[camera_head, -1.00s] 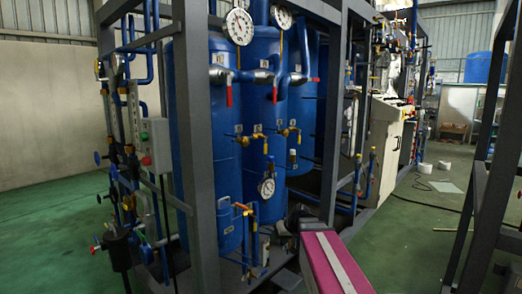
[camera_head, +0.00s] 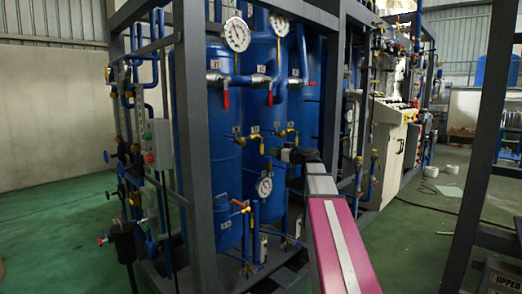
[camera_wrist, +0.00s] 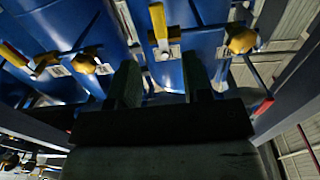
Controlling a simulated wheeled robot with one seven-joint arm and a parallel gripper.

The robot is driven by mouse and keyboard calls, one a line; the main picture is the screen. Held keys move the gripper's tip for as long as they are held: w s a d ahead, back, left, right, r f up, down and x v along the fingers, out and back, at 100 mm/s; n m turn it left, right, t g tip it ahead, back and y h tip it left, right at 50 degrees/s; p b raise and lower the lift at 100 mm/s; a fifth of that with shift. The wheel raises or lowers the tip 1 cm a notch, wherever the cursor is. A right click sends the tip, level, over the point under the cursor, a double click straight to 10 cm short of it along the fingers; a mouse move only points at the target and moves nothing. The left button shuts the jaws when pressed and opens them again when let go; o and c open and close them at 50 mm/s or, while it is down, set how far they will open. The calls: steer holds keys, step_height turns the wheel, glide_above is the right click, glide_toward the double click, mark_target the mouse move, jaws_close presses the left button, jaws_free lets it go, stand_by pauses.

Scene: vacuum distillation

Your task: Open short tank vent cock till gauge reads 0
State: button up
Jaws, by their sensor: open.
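Blue upright tanks (camera_head: 209,165) stand in a grey frame; I cannot tell which is the short one. A lower dial gauge (camera_head: 265,187) sits on the middle tank's front; its reading is too small to tell. Small brass cocks with yellow handles (camera_head: 243,140) are on the tank fronts, with another (camera_head: 285,133) on the middle tank. The wrist view shows a yellow handle (camera_wrist: 158,22) and a brass cock (camera_wrist: 240,40) beyond the fingers. My gripper (camera_wrist: 162,85) is open and empty, its fingers apart and pointing at the tanks. In the head view my gripper (camera_head: 284,154) is just below the cocks.
Two upper gauges (camera_head: 236,35) sit above red-handled valves (camera_head: 226,98). Grey frame posts (camera_head: 194,150) stand before the tanks. A control box (camera_head: 158,143) is at left. A white panel (camera_head: 394,155) stands at right.

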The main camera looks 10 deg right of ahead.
mark_target(263, 148)
steer(key=x, duration=0.9)
steer(key=shift+w+a+f, duration=0.1)
steer(key=shift+w+a, duration=0.05)
steer(key=shift+w, duration=0.05)
jaws_close()
